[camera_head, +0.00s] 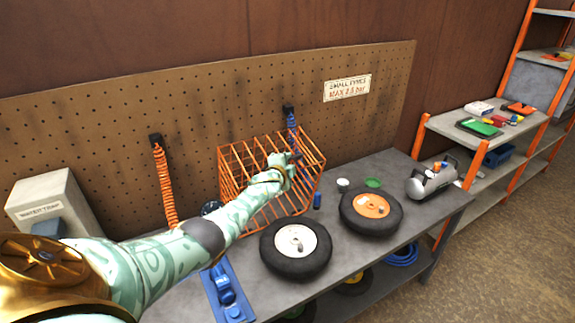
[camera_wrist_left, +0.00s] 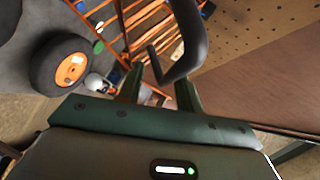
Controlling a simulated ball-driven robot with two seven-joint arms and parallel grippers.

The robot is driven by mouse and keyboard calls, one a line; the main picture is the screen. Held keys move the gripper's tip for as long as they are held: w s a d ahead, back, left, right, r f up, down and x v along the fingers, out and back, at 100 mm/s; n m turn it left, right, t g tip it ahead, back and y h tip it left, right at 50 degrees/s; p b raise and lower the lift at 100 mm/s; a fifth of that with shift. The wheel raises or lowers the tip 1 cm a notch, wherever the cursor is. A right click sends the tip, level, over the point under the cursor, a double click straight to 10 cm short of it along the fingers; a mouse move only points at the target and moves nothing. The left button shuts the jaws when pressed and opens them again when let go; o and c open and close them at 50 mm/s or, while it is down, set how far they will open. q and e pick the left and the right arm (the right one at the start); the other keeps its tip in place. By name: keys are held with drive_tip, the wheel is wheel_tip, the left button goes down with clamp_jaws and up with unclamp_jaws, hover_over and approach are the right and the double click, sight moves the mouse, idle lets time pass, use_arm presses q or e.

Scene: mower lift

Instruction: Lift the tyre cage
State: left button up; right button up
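The tyre cage (camera_head: 234,166) is an orange wire frame on the bench against the pegboard. Its orange bars also show in the left wrist view (camera_wrist_left: 113,32). My left gripper (camera_head: 291,162) is at the cage's upper right side in the head view and hides part of it. In the left wrist view its two green fingers (camera_wrist_left: 160,88) stand apart. A dark curved bar (camera_wrist_left: 190,38) reaches down toward the gap between them; I cannot tell whether they touch it. My right gripper is not in view.
A tyre with a white hub (camera_head: 296,247) and one with an orange hub (camera_head: 371,212) lie on the grey bench (camera_head: 393,164). A small grey tank (camera_head: 432,181) stands at the right. A blue tool (camera_head: 226,291) lies in front. An orange coiled hose (camera_head: 164,185) hangs left of the cage.

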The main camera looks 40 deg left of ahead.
use_arm(q)
drive_tip(key=p+v, duration=0.5)
drive_tip(key=v, duration=1.1)
drive_tip(key=shift+s+p, duration=0.2)
drive_tip(key=shift+p, duration=0.1)
